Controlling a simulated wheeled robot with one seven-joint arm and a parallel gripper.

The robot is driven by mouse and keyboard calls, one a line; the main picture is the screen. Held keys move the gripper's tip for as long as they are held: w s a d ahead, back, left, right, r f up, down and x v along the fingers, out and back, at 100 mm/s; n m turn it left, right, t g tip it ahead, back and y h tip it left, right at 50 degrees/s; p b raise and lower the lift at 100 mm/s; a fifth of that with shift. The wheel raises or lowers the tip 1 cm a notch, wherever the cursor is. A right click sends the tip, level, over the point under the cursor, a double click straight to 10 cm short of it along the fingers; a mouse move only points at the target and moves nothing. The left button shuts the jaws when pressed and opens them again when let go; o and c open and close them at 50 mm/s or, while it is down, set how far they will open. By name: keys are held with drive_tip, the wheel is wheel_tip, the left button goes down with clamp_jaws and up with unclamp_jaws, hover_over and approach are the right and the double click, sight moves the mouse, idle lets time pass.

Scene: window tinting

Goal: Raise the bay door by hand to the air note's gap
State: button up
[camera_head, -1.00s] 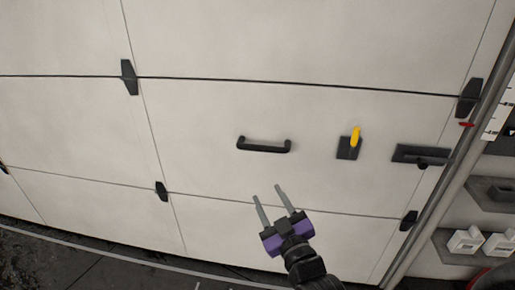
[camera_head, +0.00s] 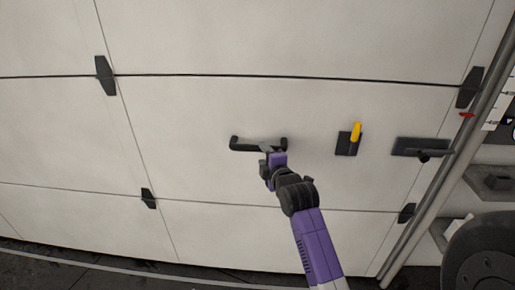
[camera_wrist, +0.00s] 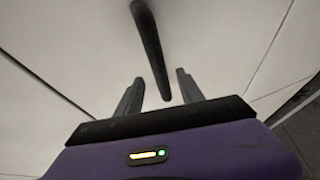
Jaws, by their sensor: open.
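The white panelled bay door (camera_head: 200,120) fills most of the head view, and its bottom edge is at or close to the floor. Its black pull handle (camera_head: 246,144) is a horizontal bar on the middle panel. My gripper (camera_head: 272,155) is at the right part of the handle; in the head view its fingers are mostly hidden. In the wrist view the handle (camera_wrist: 150,45) runs between the two open grey fingers of my gripper (camera_wrist: 160,90). I cannot tell whether they touch it. A yellow lever (camera_head: 356,131) on a black plate sits right of the handle.
A dark latch bar (camera_head: 420,148) reaches to the metal rail (camera_head: 440,165) at the door's right edge. A white scale (camera_head: 500,104) with a red pointer (camera_head: 467,115) stands beside the rail. Black hinges (camera_head: 105,75) join the panels.

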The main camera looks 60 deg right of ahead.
sight(259, 150)
drive_tip(key=shift+p+x, duration=0.3)
drive_tip(key=shift+x, duration=2.8)
clamp_jaws()
drive_tip(key=shift+f, duration=0.1)
